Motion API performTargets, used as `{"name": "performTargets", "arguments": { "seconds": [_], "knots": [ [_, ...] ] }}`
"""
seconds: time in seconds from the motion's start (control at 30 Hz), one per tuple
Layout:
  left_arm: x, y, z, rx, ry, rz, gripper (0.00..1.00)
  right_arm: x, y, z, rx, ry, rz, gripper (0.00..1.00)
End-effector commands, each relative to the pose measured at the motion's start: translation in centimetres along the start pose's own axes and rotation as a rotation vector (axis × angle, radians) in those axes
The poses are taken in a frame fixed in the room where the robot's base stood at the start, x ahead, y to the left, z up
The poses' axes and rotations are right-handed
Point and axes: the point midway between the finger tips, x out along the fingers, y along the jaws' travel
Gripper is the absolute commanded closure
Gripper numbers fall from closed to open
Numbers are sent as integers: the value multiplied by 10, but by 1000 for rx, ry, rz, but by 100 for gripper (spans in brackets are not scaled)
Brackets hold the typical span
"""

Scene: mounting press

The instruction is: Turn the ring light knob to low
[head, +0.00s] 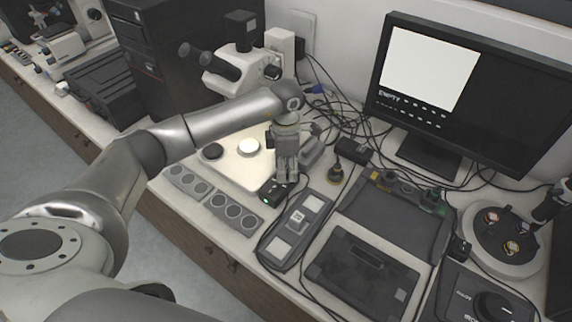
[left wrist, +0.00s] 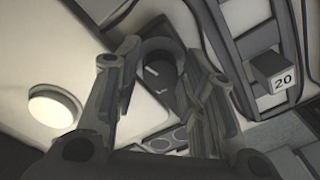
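The ring light control is a small dark box (head: 271,192) with a green light, on the bench beside the microscope base. In the left wrist view its round dark knob (left wrist: 160,73) shows a pale pointer line. My left gripper (head: 286,180) points down just over the box and hides the knob in the head view. In the left wrist view my left gripper (left wrist: 165,60) is open, with one finger on each side of the knob and gaps between; contact cannot be made out. My right gripper is not in view.
The microscope (head: 225,72) stands behind, with a lit white disc (head: 249,147) on its base. Dark trays with round wells (head: 232,213) lie in front left. A dark holder (head: 281,250) with pale pads lies close right. Cables and a monitor (head: 470,85) are farther right.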

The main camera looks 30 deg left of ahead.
Motion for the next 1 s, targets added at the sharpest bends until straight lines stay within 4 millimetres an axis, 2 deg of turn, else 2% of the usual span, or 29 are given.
{"name": "performTargets", "arguments": {
  "seconds": [0.27, 0.5, 0.53, 0.77, 1.0],
  "knots": [
    [1, 0, 0, 0, -1, 0, 64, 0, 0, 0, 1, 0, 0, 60],
    [1, 0, 0, 0, -1, 0, 95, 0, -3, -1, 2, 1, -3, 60],
    [1, 0, 0, 0, -1, 0, 97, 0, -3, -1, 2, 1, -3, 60],
    [1, 0, 0, -21, -2, 0, 97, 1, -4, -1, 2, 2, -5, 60],
    [2, 0, 0, -132, -5, 0, 97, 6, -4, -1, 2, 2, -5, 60]
  ]
}}
